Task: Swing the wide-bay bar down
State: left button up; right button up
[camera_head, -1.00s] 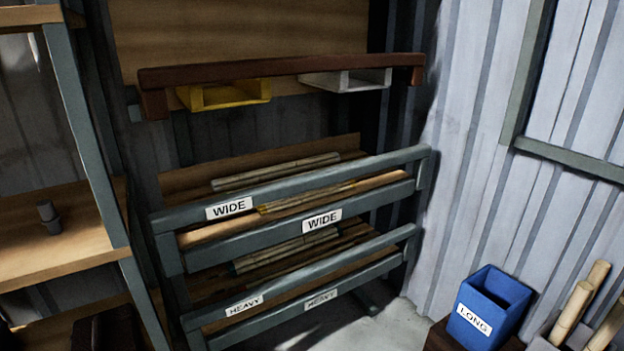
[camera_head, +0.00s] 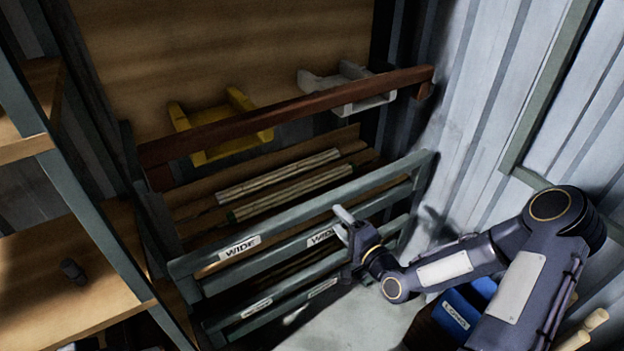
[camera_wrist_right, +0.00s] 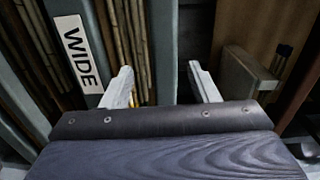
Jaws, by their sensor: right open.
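A reddish-brown bar (camera_head: 290,113) runs across the rack above the bay labelled WIDE (camera_head: 239,246), in front of a yellow bracket (camera_head: 220,145) and a grey-white bracket (camera_head: 350,98). It stands raised, clear of the rattan poles. My right gripper (camera_head: 350,240) is open and empty, in front of the rack's right part near the second WIDE label, below the bar. In the right wrist view its spread fingers (camera_wrist_right: 163,85) have nothing between them; a WIDE label (camera_wrist_right: 77,52) and poles (camera_wrist_right: 125,40) lie beyond. My left gripper is out of view.
Rattan poles (camera_head: 280,178) lie in the top bay behind grey rails (camera_head: 300,207). A wooden shelf (camera_head: 75,270) stands at left. A blue bin (camera_head: 455,312) is partly hidden by my right arm. A ribbed metal wall (camera_head: 470,90) bounds the right.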

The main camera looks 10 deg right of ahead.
aim_at(328, 207)
jog(key=shift+w+a+r+m+t, duration=0.2)
jog(key=shift+w+m+t, duration=0.1)
jog(key=shift+w, duration=0.3)
jog(key=x, duration=0.6)
jog(key=shift+w+a, duration=0.1)
jog(key=shift+w, duration=0.3)
jog(key=shift+f, duration=0.15)
grip_shut()
